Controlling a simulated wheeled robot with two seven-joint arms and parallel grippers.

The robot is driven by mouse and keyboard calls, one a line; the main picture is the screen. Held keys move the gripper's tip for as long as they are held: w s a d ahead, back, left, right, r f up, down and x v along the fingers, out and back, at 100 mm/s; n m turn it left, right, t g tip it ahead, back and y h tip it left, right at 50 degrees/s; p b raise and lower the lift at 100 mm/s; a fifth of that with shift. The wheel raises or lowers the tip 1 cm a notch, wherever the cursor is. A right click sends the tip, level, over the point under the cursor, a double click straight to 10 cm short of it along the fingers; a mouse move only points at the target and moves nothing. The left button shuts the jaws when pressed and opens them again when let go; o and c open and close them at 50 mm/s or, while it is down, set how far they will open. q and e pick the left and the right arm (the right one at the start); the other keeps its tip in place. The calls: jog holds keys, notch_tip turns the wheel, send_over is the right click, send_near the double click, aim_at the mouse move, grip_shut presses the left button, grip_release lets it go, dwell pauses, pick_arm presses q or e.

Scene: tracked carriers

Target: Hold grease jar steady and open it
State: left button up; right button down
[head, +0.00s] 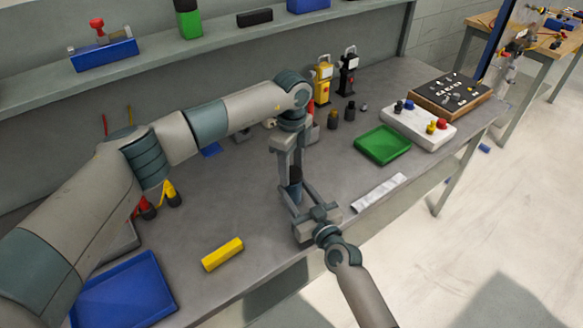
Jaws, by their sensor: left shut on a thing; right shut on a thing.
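The grease jar (296,174) is a small dark upright shape above the workbench near its front edge, mostly hidden by my grippers. My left gripper (291,176) reaches down from above, with its fingers closed on either side of the jar's upper part. My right gripper (294,191) comes in from the front right, low down, and is closed on the jar's lower part. Whether the lid is apart from the body cannot be told.
A yellow block (222,254) and blue tray (125,292) lie at the front left. A green tray (382,144), white strip (379,193) and white box with knobs (418,127) lie right. Yellow (323,82) and black (347,75) devices stand behind. Bench between is mostly clear.

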aim_at(292, 173)
pick_arm(q)
jog(key=shift+r, duration=0.45)
jog(key=shift+r, duration=0.4)
jog(key=shift+r, duration=0.25)
jog(key=shift+r, duration=2)
pick_arm(e)
jog(key=c, duration=0.9)
grip_release()
jog(key=shift+s, duration=0.1)
